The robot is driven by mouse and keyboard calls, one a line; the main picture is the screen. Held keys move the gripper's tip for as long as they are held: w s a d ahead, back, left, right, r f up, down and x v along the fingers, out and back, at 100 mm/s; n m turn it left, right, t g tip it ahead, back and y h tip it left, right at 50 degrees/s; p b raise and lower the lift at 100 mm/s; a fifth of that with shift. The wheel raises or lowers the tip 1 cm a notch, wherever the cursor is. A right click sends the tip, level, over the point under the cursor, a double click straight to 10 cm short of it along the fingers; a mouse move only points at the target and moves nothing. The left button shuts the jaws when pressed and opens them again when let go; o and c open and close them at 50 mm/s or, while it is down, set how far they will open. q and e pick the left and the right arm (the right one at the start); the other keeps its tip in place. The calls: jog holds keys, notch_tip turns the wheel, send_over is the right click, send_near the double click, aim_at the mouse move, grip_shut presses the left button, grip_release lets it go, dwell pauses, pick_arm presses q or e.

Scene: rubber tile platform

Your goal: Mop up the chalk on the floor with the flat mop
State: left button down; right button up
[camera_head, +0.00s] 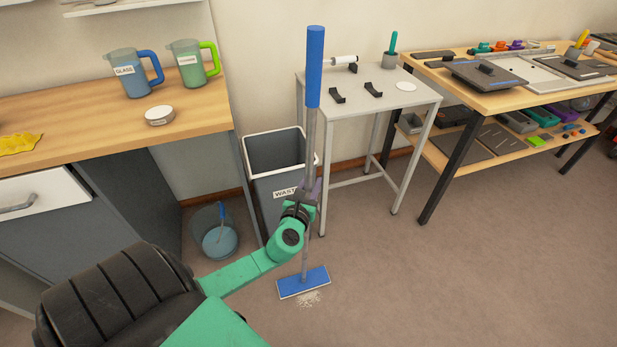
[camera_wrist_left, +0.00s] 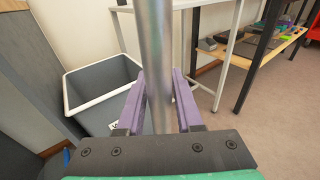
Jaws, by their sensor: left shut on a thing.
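The flat mop stands nearly upright, with a blue grip (camera_head: 314,68) at the top, a grey metal pole and a blue flat head (camera_head: 303,283) on the floor. A patch of pale chalk (camera_head: 309,299) lies on the floor just in front of the head, at its near edge. My left gripper (camera_head: 308,190) is shut on the mop's pole, partway down. In the left wrist view the pole (camera_wrist_left: 157,60) runs between the two purple fingers (camera_wrist_left: 160,100). Any chalk under the head is hidden. My right gripper is in neither view.
A grey waste bin (camera_head: 272,160) stands just behind the mop, with a bucket (camera_head: 218,235) to its left. A small white table (camera_head: 375,110) and a wooden workbench (camera_head: 500,98) stand behind to the right. The brown floor at the right is clear.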

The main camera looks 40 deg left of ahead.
pick_arm(q)
jog(key=shift+s+d+p, duration=1.75)
jog(key=shift+s+d, duration=4.75)
jog(key=shift+s, duration=0.1)
notch_tip(320, 180, up, 7)
jog(key=s+p, duration=0.1)
jog(key=p, duration=0.7)
jog(key=shift+s+a+r, duration=0.2)
jog(key=shift+s+a, duration=0.1)
jog(key=shift+a, duration=0.05)
jog(key=shift+r, duration=0.1)
